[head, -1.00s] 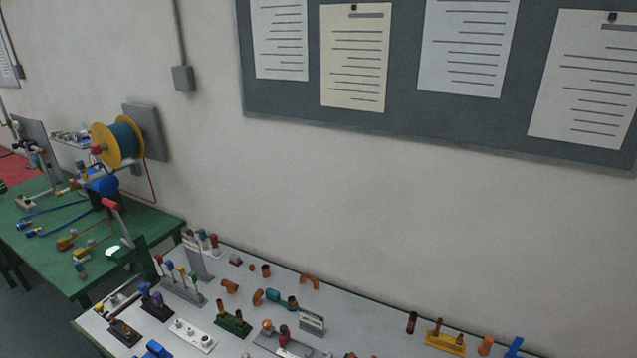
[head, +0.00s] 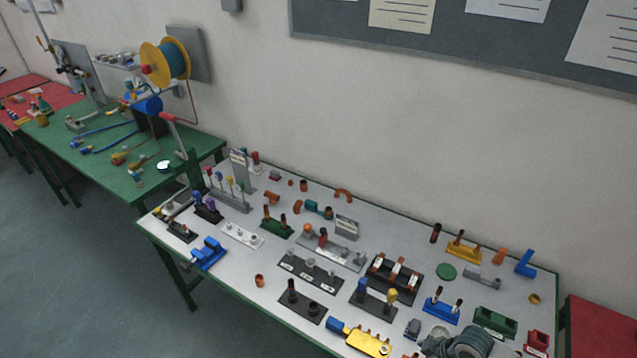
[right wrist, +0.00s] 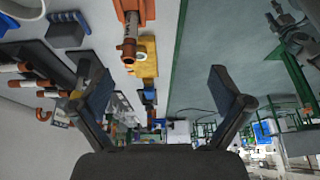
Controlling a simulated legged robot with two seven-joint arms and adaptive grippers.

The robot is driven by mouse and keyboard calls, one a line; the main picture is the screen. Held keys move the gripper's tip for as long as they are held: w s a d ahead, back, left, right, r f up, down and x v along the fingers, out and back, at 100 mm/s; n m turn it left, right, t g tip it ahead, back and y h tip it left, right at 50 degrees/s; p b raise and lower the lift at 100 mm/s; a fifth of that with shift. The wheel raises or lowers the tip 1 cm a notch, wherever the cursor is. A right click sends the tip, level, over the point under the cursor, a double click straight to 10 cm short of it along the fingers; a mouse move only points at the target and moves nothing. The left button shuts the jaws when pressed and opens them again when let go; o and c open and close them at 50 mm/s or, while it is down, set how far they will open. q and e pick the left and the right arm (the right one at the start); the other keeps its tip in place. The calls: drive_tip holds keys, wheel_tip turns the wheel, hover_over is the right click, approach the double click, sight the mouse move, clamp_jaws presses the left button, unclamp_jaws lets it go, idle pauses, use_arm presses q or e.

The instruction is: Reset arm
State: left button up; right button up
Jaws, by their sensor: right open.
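My right gripper (right wrist: 162,90) shows in the right wrist view with its two dark fingers spread apart and nothing between them. Beyond the fingers are the white tabletop (right wrist: 20,120), a yellow part (right wrist: 146,62) and a copper-coloured cylinder (right wrist: 131,28). These parts look apart from the fingers, but the exact distance cannot be told. My left gripper is in neither view.
In the head view, the white table (head: 225,280) carries many small fittings, including a yellow block (head: 368,343) near the front edge. A green table (head: 105,180) with a cable spool (head: 158,65) stands left. A red table (head: 605,330) stands right. The notice board (head: 350,32) hangs behind.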

drive_tip(key=s+a+f+m+t, duration=0.1)
drive_tip(key=s+a+f+m, duration=0.1)
drive_tip(key=a, duration=0.4)
drive_tip(key=s+a+f+m+t, duration=0.1)
drive_tip(key=s+a+f, duration=0.2)
drive_tip(key=a, duration=0.2)
drive_tip(key=s+d+f+m+h, duration=0.2)
drive_tip(key=s+d+m+h, duration=0.1)
drive_tip(key=s+d+m, duration=0.3)
drive_tip(key=s+f+g, duration=0.1)
drive_tip(key=s+f, duration=0.1)
drive_tip(key=f, duration=1.2)
drive_tip(key=s+f+g, duration=0.1)
drive_tip(key=s+f, duration=0.1)
drive_tip(key=f, duration=1.2)
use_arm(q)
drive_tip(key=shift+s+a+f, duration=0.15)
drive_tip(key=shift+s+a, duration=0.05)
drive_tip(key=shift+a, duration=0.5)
use_arm(e)
drive_tip(key=s+d+f+g+h, duration=0.1)
drive_tip(key=s+d+f, duration=0.1)
drive_tip(key=s+f, duration=1.2)
drive_tip(key=s, duration=0.2)
drive_tip(key=shift+s+m, duration=0.3)
drive_tip(key=shift+s, duration=0.1)
